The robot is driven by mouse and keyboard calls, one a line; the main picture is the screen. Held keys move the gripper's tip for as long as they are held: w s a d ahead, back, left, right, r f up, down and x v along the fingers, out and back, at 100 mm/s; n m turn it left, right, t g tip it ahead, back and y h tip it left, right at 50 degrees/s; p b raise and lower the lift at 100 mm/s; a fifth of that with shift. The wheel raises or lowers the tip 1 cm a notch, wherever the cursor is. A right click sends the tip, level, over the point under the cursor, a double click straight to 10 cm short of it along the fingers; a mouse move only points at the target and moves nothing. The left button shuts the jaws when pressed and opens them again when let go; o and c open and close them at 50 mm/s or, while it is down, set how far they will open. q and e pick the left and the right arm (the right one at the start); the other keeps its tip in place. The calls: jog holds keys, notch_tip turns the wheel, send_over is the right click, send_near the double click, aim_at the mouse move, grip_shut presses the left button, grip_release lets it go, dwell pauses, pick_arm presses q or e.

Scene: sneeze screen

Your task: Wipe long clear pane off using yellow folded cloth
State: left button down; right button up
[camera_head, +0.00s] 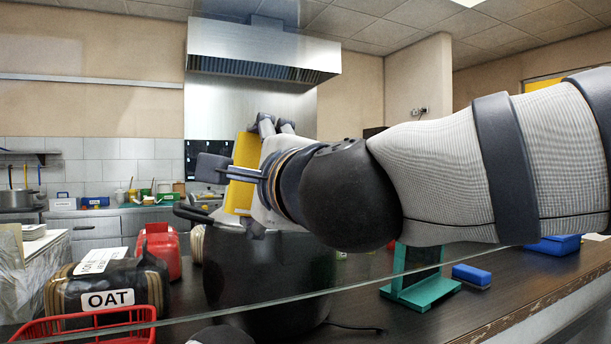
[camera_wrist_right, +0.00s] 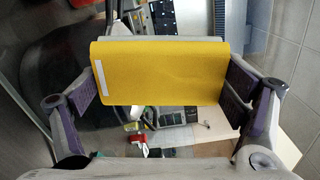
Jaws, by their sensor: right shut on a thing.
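The yellow folded cloth (camera_head: 243,172) is in my right gripper (camera_head: 246,150), in the left middle of the head view, above the black pot. In the right wrist view the cloth (camera_wrist_right: 165,72) spans between the two fingers of the right gripper (camera_wrist_right: 160,86), which is shut on it. A small white strip marks its left edge. The long clear pane (camera_head: 345,289) shows mainly as a thin pale-green edge slanting across the lower head view. Its full extent is hard to see, and I cannot tell whether the cloth touches it.
A large black pot (camera_head: 262,275) stands on the dark counter. To its left are an OAT bag (camera_head: 108,290), a red container (camera_head: 160,246) and a red basket (camera_head: 95,325). To its right are a teal stand (camera_head: 422,290) and a blue sponge-like block (camera_head: 472,275).

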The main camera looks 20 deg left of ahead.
jog(key=v, duration=0.6)
jog(key=v, duration=0.3)
dwell(0.4)
jog(key=shift+w, duration=0.1)
dwell(0.4)
